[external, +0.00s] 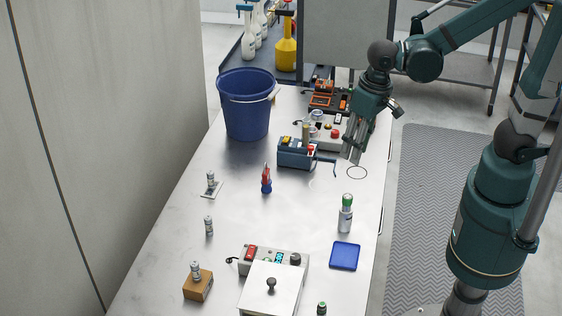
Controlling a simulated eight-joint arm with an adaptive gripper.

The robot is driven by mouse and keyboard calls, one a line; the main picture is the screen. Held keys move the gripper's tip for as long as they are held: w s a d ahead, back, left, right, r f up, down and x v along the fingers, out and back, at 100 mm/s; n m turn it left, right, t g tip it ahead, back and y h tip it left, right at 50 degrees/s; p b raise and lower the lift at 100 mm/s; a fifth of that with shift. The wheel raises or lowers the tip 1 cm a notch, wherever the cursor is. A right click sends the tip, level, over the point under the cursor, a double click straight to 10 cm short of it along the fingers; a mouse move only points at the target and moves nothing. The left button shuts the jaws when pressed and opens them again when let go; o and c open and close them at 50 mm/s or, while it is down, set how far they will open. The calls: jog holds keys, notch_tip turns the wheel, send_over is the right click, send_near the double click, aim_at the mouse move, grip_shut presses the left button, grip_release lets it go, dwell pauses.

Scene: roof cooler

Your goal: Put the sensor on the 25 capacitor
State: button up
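Three small silver cylindrical parts stand on the left of the metal table: one on a pale card (211,181), one on the bare table (209,226), and one on a brown block (196,271). Their markings are too small to read, so I cannot tell which is the 25 capacitor or whether one is the sensor. My gripper (354,158) points down at the right side of the table, beside a dark blue device (297,154) and near a thin drawn circle (357,173). It is far from the silver parts. I see nothing clearly held, and its finger opening is too small to judge.
A blue bucket (246,106) stands at the back left. A red and blue item (266,179) stands mid-table. A green-capped bottle (346,215) and a blue pad (345,256) are at right. A control box (250,255) with a lidded unit (270,293) is in front.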

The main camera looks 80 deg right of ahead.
jog(key=s+d+r+n+t, duration=0.5)
jog(key=d+r, duration=0.3)
jog(key=r, duration=0.2)
jog(key=shift+s+d, duration=0.25)
jog(key=shift+s, duration=0.35)
notch_tip(320, 180, down, 9)
jog(key=b, duration=0.9)
jog(key=shift+f, duration=0.2)
dwell(0.9)
